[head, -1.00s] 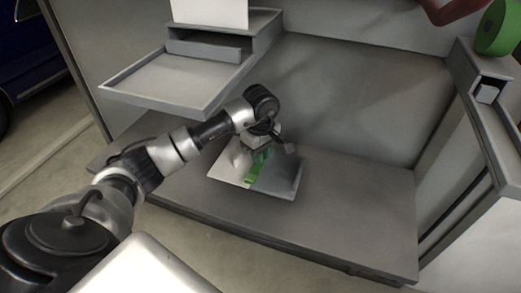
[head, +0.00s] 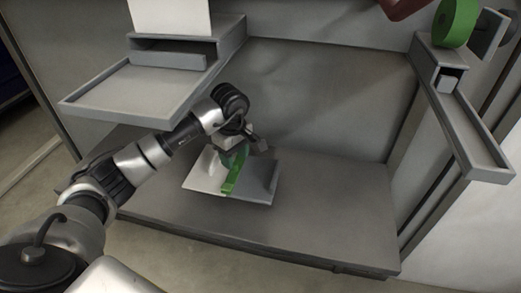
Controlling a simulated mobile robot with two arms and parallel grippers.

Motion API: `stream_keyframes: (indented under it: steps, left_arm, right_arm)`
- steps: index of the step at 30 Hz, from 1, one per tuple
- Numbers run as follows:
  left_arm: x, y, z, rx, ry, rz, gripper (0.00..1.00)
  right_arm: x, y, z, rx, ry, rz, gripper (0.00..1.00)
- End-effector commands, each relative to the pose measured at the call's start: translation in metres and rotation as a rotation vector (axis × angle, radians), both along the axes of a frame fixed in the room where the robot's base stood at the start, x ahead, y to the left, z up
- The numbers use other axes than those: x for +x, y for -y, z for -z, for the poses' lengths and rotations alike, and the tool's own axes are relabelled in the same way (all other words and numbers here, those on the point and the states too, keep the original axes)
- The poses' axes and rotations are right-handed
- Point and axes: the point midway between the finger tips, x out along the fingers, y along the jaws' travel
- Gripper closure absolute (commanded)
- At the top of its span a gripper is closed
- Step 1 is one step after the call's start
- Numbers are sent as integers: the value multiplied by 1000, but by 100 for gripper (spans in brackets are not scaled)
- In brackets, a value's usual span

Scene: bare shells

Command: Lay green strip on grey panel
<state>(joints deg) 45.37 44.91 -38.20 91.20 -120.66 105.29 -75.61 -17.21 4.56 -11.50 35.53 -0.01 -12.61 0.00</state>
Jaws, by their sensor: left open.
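The grey panel (head: 256,191) lies flat on the grey bench, left of its middle. The green strip (head: 231,184) lies along the panel, running from under my left gripper toward the panel's front edge. My left gripper (head: 240,150) is just above the strip's far end, with its jaws open. The gripper partly hides the far end of the strip and the back of the panel, so I cannot tell whether the strip's far end touches the panel. My right gripper is out of view.
A grey shelf tray (head: 135,90) juts out over the bench at the left. A green roll (head: 456,22) sits above a narrow ledge (head: 462,125) at the right. The bench (head: 330,205) is clear to the right of the panel.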

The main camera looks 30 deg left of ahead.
Motion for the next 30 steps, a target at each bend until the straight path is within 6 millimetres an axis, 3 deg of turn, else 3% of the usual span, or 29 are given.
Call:
stream_keyframes:
  steps: [2, 12, 18, 30]
  left_arm:
    - [2, -1, -15, 2, 9, 0, 52]
    - [2, 72, -60, 0, 6, 6, 52]
    - [2, 102, -80, 1, 4, 2, 52]
    - [1, 117, -89, 1, 0, -1, 52]
  right_arm:
    - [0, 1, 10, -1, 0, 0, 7]
    - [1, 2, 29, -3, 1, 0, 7]
    - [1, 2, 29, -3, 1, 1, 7]
    - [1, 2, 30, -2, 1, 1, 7]
